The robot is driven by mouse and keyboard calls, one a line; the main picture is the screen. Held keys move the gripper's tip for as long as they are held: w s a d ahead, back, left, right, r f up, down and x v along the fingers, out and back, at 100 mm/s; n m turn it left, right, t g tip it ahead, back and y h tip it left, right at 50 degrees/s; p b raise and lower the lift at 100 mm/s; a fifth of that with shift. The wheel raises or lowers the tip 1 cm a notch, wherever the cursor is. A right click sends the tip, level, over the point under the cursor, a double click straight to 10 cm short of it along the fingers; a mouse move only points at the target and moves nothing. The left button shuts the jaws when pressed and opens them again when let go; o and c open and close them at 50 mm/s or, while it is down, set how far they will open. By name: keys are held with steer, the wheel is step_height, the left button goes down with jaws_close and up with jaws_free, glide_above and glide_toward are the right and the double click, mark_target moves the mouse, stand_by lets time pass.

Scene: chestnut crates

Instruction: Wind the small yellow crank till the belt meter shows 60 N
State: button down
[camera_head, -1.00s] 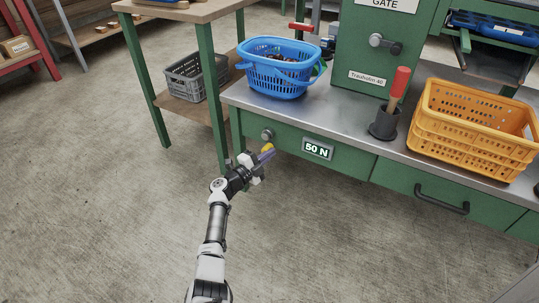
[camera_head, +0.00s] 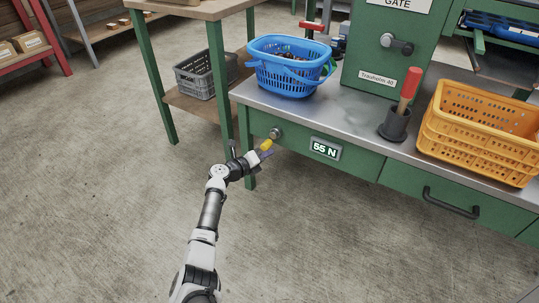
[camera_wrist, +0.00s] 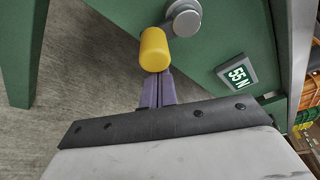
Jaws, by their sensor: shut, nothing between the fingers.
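The yellow crank handle (camera_head: 266,146) is on the green bench front, beside its round grey hub (camera_head: 275,133). In the wrist view the yellow knob (camera_wrist: 154,49) sits to the lower left of the hub (camera_wrist: 183,19). The belt meter (camera_head: 325,148) reads 55 N, and the wrist view shows the same reading (camera_wrist: 238,75). My gripper (camera_head: 260,155) is at the knob. In the wrist view its purple fingers (camera_wrist: 157,89) are closed together, with the tips at the knob's lower end. Whether they touch it I cannot tell.
The blue basket (camera_head: 287,70), a red-handled lever (camera_head: 402,105) and the orange crate (camera_head: 478,135) stand on the metal bench top. A black drawer handle (camera_head: 452,202) juts from the front at right. Open floor lies before the bench.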

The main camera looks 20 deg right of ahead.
steer(key=shift+w+a+r+m+t+y+p, duration=0.1)
steer(key=shift+w+a+m+t+y+p, duration=0.2)
steer(key=shift+m, duration=0.45)
steer(key=shift+w+a+r+m+t+y+p, duration=0.1)
steer(key=shift+w+a+m+y, duration=0.25)
steer(key=shift+m, duration=0.4)
steer(key=shift+w, duration=0.1)
steer(key=shift+d, duration=0.1)
